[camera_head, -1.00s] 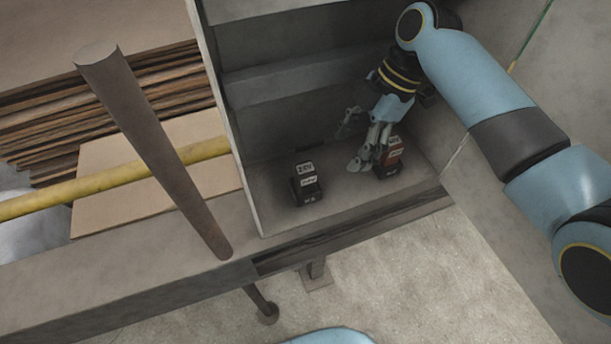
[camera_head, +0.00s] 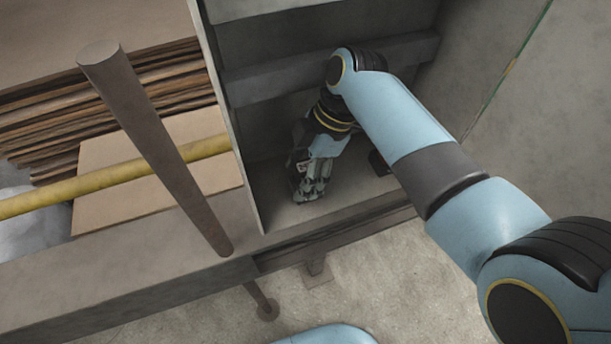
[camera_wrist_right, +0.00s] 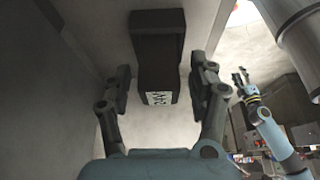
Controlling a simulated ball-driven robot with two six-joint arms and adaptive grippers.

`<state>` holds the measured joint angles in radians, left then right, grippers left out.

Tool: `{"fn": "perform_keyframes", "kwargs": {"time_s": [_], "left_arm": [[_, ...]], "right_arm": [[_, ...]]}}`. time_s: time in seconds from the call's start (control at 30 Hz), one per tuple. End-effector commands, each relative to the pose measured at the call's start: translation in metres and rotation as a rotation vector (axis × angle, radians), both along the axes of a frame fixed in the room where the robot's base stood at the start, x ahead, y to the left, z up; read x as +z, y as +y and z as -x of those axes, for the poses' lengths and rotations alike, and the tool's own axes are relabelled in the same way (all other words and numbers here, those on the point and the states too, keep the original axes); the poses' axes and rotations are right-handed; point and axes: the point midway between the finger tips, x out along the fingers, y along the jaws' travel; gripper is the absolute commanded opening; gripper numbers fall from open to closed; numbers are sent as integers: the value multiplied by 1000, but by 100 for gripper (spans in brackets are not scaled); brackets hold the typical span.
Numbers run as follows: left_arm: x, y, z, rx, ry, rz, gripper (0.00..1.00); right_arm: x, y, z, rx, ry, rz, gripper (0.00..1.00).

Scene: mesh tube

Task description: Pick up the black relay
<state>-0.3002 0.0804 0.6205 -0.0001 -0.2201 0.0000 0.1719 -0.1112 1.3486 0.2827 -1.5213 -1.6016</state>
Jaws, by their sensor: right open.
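The black relay (camera_wrist_right: 158,50) is a dark block with a white label on its near end. In the right wrist view it lies between the two spread fingers of my right gripper (camera_wrist_right: 160,85), with a gap on each side. In the head view the right gripper (camera_head: 311,188) reaches down over the relay and hides most of it; a bit of its label (camera_head: 301,166) shows. My left gripper (camera_wrist_right: 243,80) is small in the right wrist view, and its jaw state is unclear.
A second dark block (camera_head: 379,163) stands to the right on the shelf floor (camera_head: 345,197), partly hidden by my right arm. The compartment's left wall (camera_head: 232,130) is close to the gripper. A brown post (camera_head: 155,150) and yellow pipe (camera_head: 95,185) are further left.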

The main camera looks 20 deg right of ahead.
Motion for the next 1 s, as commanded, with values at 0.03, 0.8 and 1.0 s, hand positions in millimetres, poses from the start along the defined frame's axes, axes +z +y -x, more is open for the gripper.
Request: {"fn": "perform_keyframes", "kwargs": {"time_s": [0.03,0.8,1.0], "left_arm": [[0,0,0,0,0,0,40],[1,0,0,0,0,0,40],[10,0,-1,0,-1,0,40]], "right_arm": [[0,0,0,0,-1,0,60],[1,0,0,0,-1,0,0],[9,0,-1,0,-1,0,0]]}}
